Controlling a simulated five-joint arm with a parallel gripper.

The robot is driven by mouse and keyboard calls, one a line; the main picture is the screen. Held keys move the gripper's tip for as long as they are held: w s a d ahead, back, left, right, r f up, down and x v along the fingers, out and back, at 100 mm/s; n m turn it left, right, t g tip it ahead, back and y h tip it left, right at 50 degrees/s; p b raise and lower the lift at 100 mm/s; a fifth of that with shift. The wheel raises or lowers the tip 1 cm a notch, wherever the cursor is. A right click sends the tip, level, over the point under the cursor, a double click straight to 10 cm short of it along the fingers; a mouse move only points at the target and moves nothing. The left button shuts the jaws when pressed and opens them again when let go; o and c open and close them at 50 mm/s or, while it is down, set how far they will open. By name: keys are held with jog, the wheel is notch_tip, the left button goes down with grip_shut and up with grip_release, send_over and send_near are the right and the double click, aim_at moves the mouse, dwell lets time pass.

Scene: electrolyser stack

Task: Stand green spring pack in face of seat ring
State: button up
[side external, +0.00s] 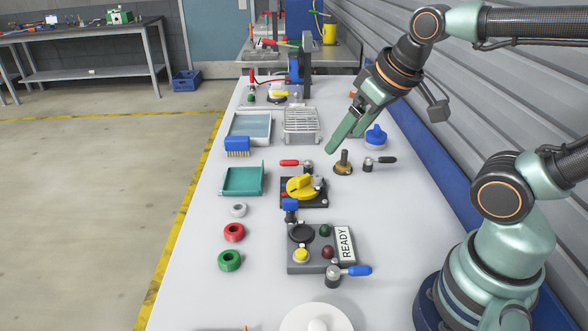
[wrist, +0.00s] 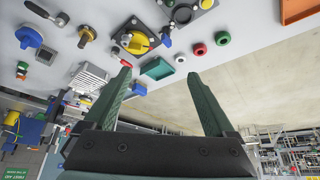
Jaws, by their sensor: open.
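A green ring-shaped piece (side external: 229,260), which looks like the green spring pack, lies on the white bench at the front left. It also shows in the wrist view (wrist: 221,38). A black round ring (side external: 301,233) sits on the grey READY panel (side external: 312,266), right of the green piece. I cannot tell for certain whether this is the seat ring. My gripper (side external: 333,148) is open and empty above the bench, well behind and right of the green piece. In the wrist view its fingers (wrist: 158,76) stand wide apart.
A red ring (side external: 234,232) and a small pale ring (side external: 238,210) lie behind the green one. A teal tray (side external: 242,181), a yellow-handled valve (side external: 302,187), a brass post (side external: 343,163) and a blue knob (side external: 375,137) stand farther back. A white round object (side external: 316,318) is at the front edge.

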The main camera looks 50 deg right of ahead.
jog(key=n+g, duration=0.6)
jog(key=n, duration=1.3)
send_over(228, 252)
jog(key=s+a, duration=0.1)
jog(key=s, duration=0.1)
notch_tip(228, 252, down, 19)
jog(key=shift+w+a+f, duration=0.1)
jog(key=shift+w+f, duration=0.05)
jog(key=shift+f, duration=0.05)
jog(key=shift+w+d+f, duration=0.15)
jog(key=shift+f, duration=1.2)
jog(key=shift+w+d+f, duration=0.15)
jog(key=shift+f, duration=1.15)
grip_shut()
